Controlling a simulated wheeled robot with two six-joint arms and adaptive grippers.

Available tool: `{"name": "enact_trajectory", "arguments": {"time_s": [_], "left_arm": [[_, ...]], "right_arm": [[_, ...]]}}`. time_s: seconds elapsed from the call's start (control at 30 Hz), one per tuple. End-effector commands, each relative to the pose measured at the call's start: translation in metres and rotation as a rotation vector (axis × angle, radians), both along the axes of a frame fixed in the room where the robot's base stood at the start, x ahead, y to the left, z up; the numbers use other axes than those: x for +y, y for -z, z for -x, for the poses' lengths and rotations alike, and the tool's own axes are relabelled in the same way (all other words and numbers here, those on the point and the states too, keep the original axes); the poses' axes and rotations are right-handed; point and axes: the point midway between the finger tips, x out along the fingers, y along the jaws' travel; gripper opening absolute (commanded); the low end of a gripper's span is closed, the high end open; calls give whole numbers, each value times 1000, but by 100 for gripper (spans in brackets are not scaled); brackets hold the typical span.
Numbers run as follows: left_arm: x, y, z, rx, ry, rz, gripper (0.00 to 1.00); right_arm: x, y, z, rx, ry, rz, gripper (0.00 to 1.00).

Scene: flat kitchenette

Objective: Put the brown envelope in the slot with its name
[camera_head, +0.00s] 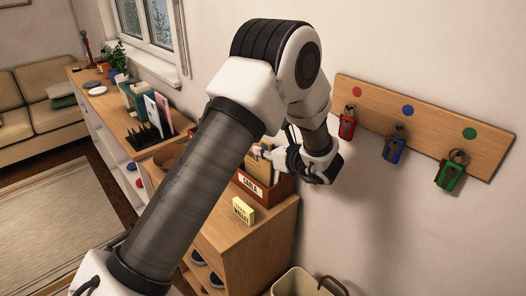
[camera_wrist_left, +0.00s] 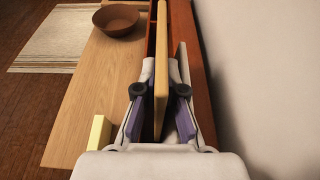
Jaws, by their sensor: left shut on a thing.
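My left gripper (camera_head: 264,152) is at the wooden letter holder (camera_head: 272,192) by the wall, shut on a thin tan-brown envelope (camera_wrist_left: 161,60). In the left wrist view the gripper (camera_wrist_left: 160,92) has a finger on each side of the envelope, which stands on edge. The holder's reddish walls (camera_wrist_left: 206,70) run alongside it. The envelope's lower edge is hidden, so I cannot tell how deep it sits. The holder's front has a white name label (camera_head: 250,185), too small to read surely. My right gripper is out of view.
A yellow block with lettering (camera_head: 243,211) stands on the wooden cabinet (camera_head: 262,240) before the holder. A brown bowl (camera_wrist_left: 116,19) is farther along the top. The wall is close on the right, with a key rack (camera_head: 425,124) holding several coloured tags.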

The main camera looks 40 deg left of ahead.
Motion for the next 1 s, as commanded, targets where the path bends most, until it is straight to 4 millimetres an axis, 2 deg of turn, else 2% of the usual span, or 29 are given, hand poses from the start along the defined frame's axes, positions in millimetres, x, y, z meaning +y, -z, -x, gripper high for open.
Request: {"name": "enact_trajectory", "arguments": {"time_s": [0.13, 0.2, 0.23, 0.57, 0.73, 0.77, 0.8, 1.0], "left_arm": [[0, 1, 0, 0, 0, 0, 0], [0, 1, 0, 0, 0, 0, 26], [0, 1, 0, 0, 0, 0, 33], [0, -1, 0, 0, 0, 0, 33], [0, -19, 0, 1, 0, 0, 33], [-3, -18, 0, 0, 2, -2, 33], [-15, -13, 0, -2, 6, -5, 33], [-71, -30, 5, -5, 5, -7, 33]], "right_arm": [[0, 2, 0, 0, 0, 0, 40], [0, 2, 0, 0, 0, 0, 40], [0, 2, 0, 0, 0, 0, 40], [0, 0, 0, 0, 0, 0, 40], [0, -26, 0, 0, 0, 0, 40], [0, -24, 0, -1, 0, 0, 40], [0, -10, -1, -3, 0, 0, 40], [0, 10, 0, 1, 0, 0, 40]]}}
